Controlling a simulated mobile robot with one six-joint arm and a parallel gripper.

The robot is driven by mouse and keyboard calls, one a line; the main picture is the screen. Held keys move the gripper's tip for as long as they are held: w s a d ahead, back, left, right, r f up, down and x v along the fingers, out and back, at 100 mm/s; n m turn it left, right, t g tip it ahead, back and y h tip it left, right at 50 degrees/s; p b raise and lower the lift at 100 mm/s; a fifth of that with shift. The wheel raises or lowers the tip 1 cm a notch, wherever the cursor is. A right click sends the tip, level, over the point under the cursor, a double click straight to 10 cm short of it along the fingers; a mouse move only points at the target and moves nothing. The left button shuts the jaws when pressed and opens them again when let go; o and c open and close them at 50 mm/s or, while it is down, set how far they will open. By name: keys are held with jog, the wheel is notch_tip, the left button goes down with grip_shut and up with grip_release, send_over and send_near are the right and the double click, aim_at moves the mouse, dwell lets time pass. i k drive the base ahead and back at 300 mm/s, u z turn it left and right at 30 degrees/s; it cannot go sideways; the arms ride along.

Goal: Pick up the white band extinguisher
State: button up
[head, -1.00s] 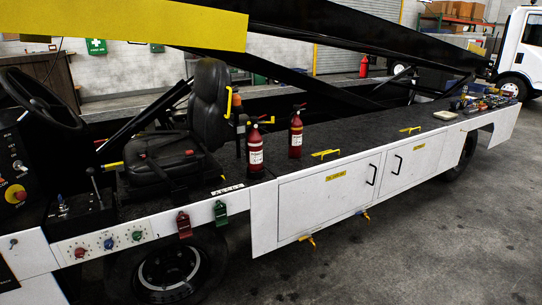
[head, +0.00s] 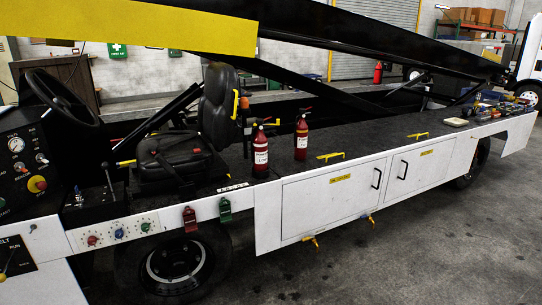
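Two red extinguishers with black tops stand upright on the dark deck of the belt loader, right of the seat. The left extinguisher (head: 261,151) stands near the deck's front edge and shows a large pale label or band around its middle. The right extinguisher (head: 301,138) stands a little farther back and shows a smaller pale patch. I cannot tell for certain which one has the white band. The two stand apart from each other. My gripper is not in view.
The black seat (head: 216,108) and steering wheel (head: 62,98) are at left. The dark boom (head: 370,38) slants above the deck. Yellow handles (head: 331,156) lie along the deck edge. Clutter (head: 497,107) covers the far right end. Another red extinguisher (head: 378,73) stands at the back.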

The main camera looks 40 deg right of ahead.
aim_at(259, 148)
jog(key=u, duration=0.15)
jog(key=i, duration=0.95)
jog(key=z, duration=0.1)
